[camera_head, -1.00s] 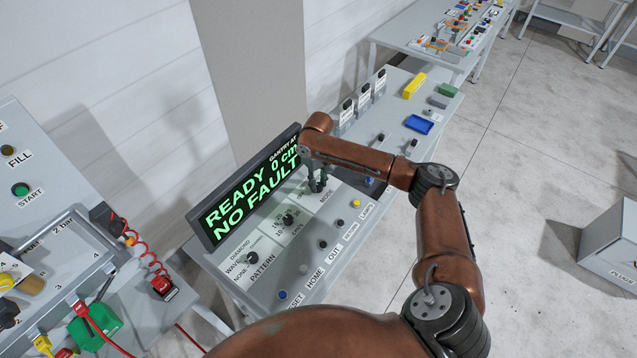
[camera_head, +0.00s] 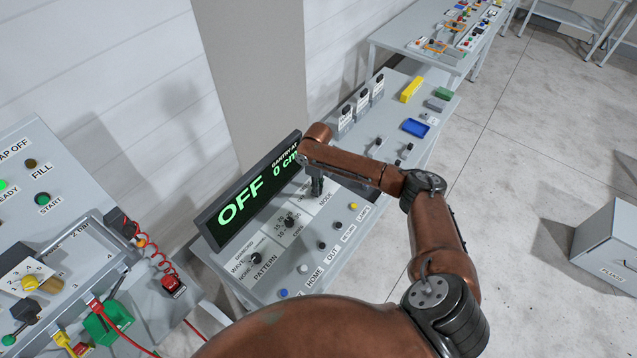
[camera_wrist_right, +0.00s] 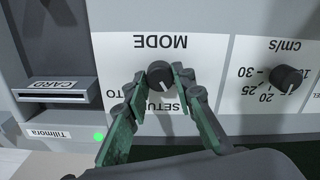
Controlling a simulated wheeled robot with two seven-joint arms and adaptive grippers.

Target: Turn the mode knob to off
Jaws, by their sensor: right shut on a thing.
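The mode knob (camera_wrist_right: 160,75) is a small dark round knob on a white label plate, under the upside-down word MODE in the right wrist view. My right gripper (camera_wrist_right: 161,82) has its green-lined fingers on both sides of it and is shut on it. The fingers partly cover the SETUP and "TO" labels; I see no OFF label there. In the head view my right gripper (camera_head: 317,190) points down at the panel and hides the knob. The display (camera_head: 247,192) behind it reads OFF in green, with 0 cm at its right. My left gripper is not in view.
The speed knob (camera_wrist_right: 286,78) sits beside the mode knob. The pattern knob (camera_head: 255,258) and a row of push buttons (camera_head: 321,245) share the panel. A card slot (camera_wrist_right: 54,94) lies on the other side. A blue tray (camera_head: 415,128) is farther back.

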